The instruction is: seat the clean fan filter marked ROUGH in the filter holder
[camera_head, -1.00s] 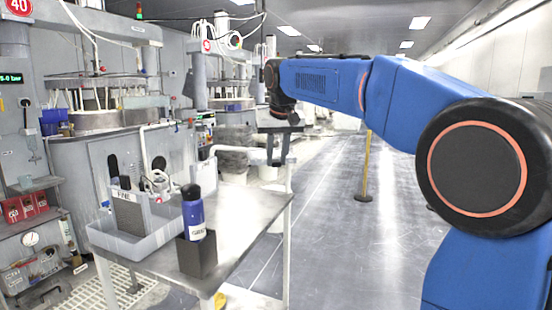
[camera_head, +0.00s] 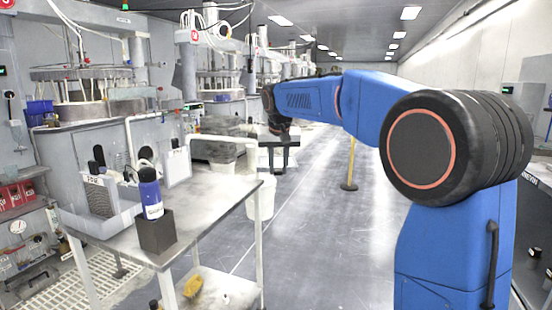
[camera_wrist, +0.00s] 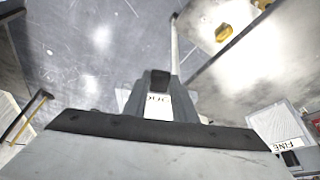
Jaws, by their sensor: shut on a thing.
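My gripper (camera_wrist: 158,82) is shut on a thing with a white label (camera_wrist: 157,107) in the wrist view. Only part of its dark lettering shows, so I cannot read the mark in full. The dark bar of my gripper hides much of it. In the head view my gripper (camera_head: 278,150) hangs beyond the table's right edge, apart from it, over the floor. I cannot make out the filter holder for certain.
A blue bottle (camera_head: 149,190) stands in a dark box (camera_head: 157,233) on the table (camera_head: 205,205). A yellow thing (camera_head: 193,286) lies on its lower shelf. A yellow post (camera_head: 351,165) stands in the otherwise clear aisle.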

